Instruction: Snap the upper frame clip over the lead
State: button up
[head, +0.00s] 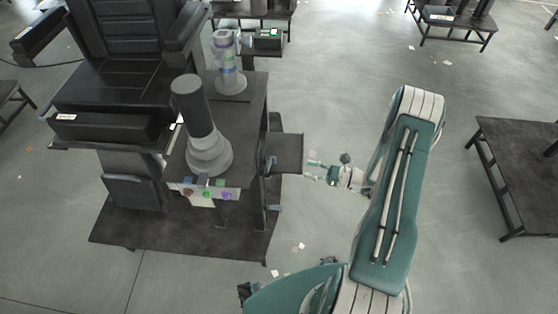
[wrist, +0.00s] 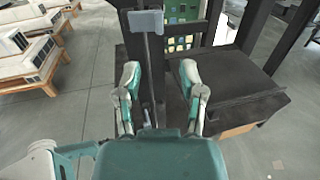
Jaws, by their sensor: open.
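My gripper (head: 311,170) is open in the head view, just right of a dark side shelf on the black stand. In the wrist view my gripper (wrist: 160,75) has its two fingers spread, with nothing held between them. A grey-blue flat piece (wrist: 146,21), which looks like a frame clip, stands ahead at the top of a thin dark strip. The strip (wrist: 147,70), possibly the lead, runs down between the fingers, nearer the left one. I cannot tell whether the clip is open or closed. A small grey-blue piece (head: 271,163) on the stand's side may be the same clip.
The dark shelf (head: 287,152) reaches toward my gripper; a dark flat surface (wrist: 240,90) lies right of the fingers. Two grey columns, one near (head: 208,150) and one farther (head: 229,65), stand on the black stand. A dark table (head: 520,165) is at the right. Floor between is mostly clear.

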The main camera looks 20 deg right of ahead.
jog(key=x, duration=1)
jog(key=shift+w+a, duration=0.3)
grip_shut()
